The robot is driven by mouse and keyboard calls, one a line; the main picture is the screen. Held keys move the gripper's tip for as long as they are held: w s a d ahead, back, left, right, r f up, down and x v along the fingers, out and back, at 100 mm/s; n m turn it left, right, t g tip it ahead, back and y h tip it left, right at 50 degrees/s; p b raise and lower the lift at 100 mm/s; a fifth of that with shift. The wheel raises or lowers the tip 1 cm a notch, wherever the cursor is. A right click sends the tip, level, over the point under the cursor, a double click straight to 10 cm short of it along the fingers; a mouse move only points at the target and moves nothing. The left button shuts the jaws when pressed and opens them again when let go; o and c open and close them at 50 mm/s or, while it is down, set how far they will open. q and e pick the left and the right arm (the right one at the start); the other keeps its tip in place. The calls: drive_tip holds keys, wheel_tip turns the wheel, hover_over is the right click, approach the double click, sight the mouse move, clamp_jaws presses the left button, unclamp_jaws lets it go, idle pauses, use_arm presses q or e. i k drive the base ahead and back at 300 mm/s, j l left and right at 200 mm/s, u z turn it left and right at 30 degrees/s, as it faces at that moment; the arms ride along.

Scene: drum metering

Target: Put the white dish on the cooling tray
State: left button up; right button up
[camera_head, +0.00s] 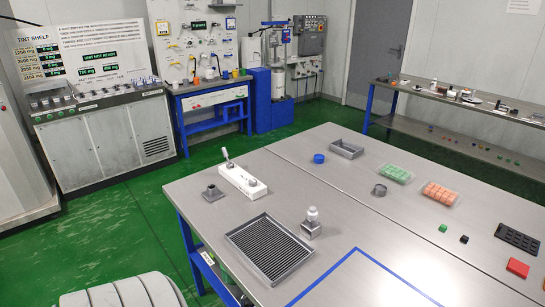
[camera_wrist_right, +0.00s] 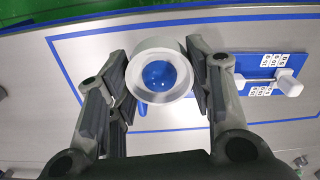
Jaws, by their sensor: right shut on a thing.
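The white dish (camera_wrist_right: 158,95) is between the two fingers of my right gripper (camera_wrist_right: 161,76) in the right wrist view. The fingers are shut on its sides. The inside of the dish shows something round and blue. A grey tray with a ribbed, grille-like floor, the cooling tray (camera_head: 268,247), lies on the near left of the steel table in the head view. Nothing rests on it. The dish and my right gripper do not show in the head view. My left gripper is in neither view.
Just right of the tray a metal block (camera_head: 312,230) carries a white-topped bottle (camera_head: 312,214). A white bar-shaped unit (camera_head: 243,181) stands behind the tray. Blue tape (camera_head: 358,250) outlines a clear area at the near edge. The wrist view shows a blue plate (camera_wrist_right: 262,66) on the table.

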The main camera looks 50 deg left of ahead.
sight(268, 246)
drive_tip(key=u, duration=1)
drive_tip(key=i+j+u, duration=0.6)
drive_tip(key=u, duration=0.2)
drive_tip(key=i, duration=0.3)
